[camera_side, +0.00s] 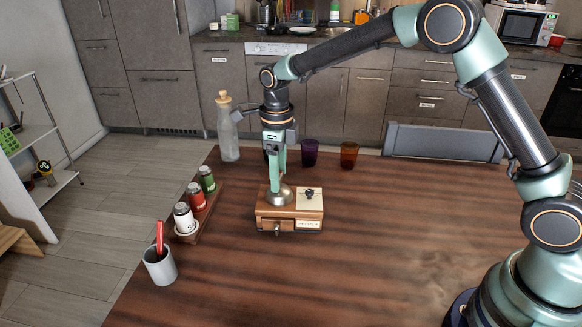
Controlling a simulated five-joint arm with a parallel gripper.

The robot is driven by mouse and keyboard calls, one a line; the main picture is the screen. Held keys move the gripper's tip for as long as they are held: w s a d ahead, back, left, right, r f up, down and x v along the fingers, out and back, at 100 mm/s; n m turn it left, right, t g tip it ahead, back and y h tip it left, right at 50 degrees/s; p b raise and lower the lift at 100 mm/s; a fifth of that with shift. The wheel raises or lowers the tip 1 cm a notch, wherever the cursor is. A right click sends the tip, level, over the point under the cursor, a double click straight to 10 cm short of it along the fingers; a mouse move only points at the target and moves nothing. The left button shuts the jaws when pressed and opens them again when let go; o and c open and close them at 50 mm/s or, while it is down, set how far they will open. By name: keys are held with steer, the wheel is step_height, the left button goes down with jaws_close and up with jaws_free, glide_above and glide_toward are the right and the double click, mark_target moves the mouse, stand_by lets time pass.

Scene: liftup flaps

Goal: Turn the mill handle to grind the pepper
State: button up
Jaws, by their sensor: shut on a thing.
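The pepper mill (290,213) is a brown wooden box on the table, with a grey metal dome (279,197) on top and a pale label on its front. A cream square (309,198) with a small dark shape lies on its top right. A small knob (277,231) sticks out at the front. My gripper (277,183) points straight down over the dome from above and is shut. Its fingertips are at the dome, where they hide most of the mill handle; the exact grip is too small to see.
Several jars stand on a wooden rack (210,212) at left. A white cup (160,266) holds a red stick. The table right of the mill is clear.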

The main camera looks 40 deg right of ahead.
steer(key=shift+r+m, duration=0.1)
steer(key=shift+m, duration=1.2)
steer(key=o, duration=1.4)
step_height(320, 180, up, 12)
steer(key=shift+r, duration=0.1)
